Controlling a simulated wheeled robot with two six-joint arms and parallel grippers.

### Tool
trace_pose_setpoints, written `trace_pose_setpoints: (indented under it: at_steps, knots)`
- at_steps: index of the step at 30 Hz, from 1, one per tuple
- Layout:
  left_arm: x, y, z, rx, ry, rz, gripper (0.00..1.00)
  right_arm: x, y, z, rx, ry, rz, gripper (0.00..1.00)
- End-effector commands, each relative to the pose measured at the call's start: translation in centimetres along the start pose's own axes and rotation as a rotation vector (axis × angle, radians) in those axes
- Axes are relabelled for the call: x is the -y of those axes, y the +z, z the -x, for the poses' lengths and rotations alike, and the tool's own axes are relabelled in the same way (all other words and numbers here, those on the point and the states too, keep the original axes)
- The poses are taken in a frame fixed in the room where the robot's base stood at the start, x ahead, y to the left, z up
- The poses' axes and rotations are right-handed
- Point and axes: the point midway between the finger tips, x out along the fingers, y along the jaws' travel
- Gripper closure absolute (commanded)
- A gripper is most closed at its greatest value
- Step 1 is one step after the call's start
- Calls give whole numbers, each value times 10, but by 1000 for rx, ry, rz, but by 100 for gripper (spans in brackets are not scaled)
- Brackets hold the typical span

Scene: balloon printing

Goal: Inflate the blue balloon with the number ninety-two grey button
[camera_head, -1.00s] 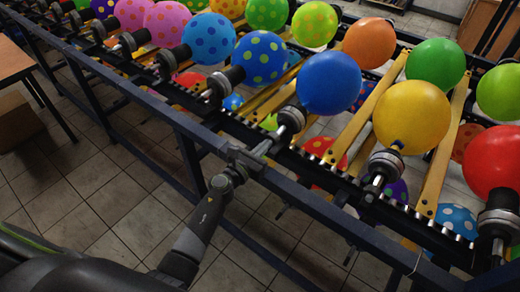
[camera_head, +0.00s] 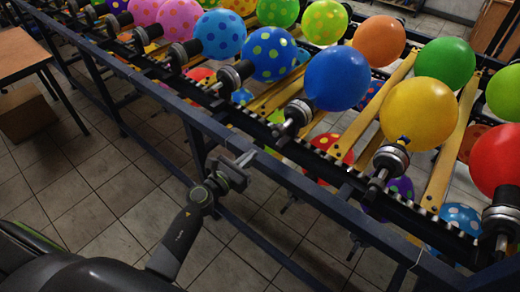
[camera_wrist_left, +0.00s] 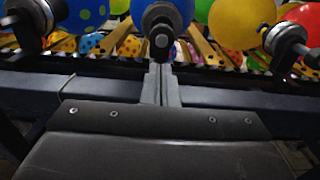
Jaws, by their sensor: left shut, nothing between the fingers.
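The plain blue balloon (camera_head: 336,78) sits on a grey-and-black nozzle unit (camera_head: 297,114) in the head view. In the left wrist view, the blue balloon is mostly cut off at the top, behind the round dark end of its nozzle unit (camera_wrist_left: 161,38). My left gripper (camera_head: 246,157) is shut and empty, over the front rail and a short gap from that nozzle's near end. In the left wrist view, its closed fingers (camera_wrist_left: 161,82) point straight at the nozzle end. No number ninety-two is legible. My right gripper is out of view.
A dark blue rail (camera_head: 300,187) runs along the machine's front. A yellow balloon (camera_head: 418,112) and a blue balloon with green dots (camera_head: 269,54) flank the plain blue one, each on its own nozzle. A wooden table (camera_head: 25,55) stands at the left; tiled floor lies below.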

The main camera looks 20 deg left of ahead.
Motion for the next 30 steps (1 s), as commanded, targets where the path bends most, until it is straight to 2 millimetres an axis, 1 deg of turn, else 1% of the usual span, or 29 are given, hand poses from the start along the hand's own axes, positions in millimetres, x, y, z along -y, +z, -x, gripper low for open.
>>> trace_pose_setpoints:
  at_steps: [1, 4, 7, 9, 13, 16, 27, 29, 30]
  knots:
    - [0, -2, 10, -2, 1, -1, 100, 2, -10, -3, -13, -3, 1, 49]
    - [0, -3, 24, -3, 1, 0, 100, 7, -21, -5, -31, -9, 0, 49]
    - [0, -2, 33, -2, 0, -1, 100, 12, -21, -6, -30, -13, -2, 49]
    - [0, -1, 36, -2, 0, -1, 100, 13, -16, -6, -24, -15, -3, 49]
    - [0, -1, 38, -2, -1, 0, 100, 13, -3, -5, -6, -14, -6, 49]
    - [0, -1, 38, -2, -1, 0, 100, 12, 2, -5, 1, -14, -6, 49]
    - [0, -2, 38, -3, 1, 6, 100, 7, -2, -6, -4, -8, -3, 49]
    - [-1, -7, 39, -10, 8, 40, 100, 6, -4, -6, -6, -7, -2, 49]
    - [-3, -15, 41, -20, 19, 85, 100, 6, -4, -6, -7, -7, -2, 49]
